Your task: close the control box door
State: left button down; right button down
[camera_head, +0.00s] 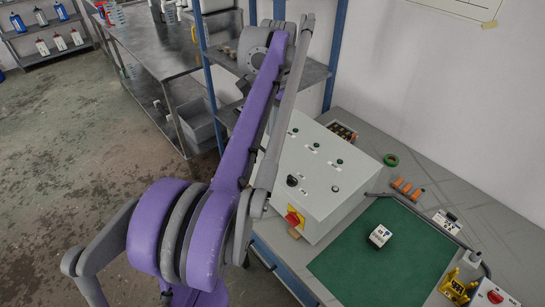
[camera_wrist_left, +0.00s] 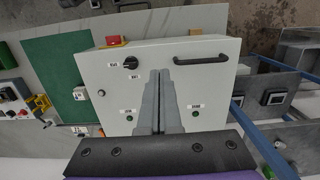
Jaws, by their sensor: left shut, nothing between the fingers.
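The control box (camera_head: 335,205) is a pale grey box on the bench, with a red stop button on yellow (camera_head: 292,219), a black knob and green lamps on its sloped face. The wrist view shows this face, the door (camera_wrist_left: 215,85), with a black bar handle (camera_wrist_left: 202,59) at upper right. The door looks flush or nearly flush; I cannot tell whether a gap remains. My left gripper (camera_wrist_left: 160,75) is shut and empty, its fingers over the door's middle, below and left of the handle; contact is unclear. In the head view, my arm hides the handle side. My right gripper is out of view.
A green mat (camera_head: 385,255) lies right of the box, with a small white block (camera_head: 380,236) on it. A green ring (camera_head: 391,160) and orange pieces lie behind. A blue-posted shelf (camera_head: 310,70) stands close beyond the box. Open floor (camera_head: 70,150) is at left.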

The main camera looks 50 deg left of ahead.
pick_arm(q)
send_over(268, 174)
jog(key=f, duration=0.8)
jog(key=w+f, duration=0.1)
jog(key=f, duration=0.2)
jog(key=shift+a+f, duration=0.15)
jog(key=shift+f, duration=0.25)
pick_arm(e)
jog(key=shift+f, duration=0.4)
pick_arm(q)
jog(key=shift+s+b, duration=0.1)
jog(key=shift+b, duration=0.2)
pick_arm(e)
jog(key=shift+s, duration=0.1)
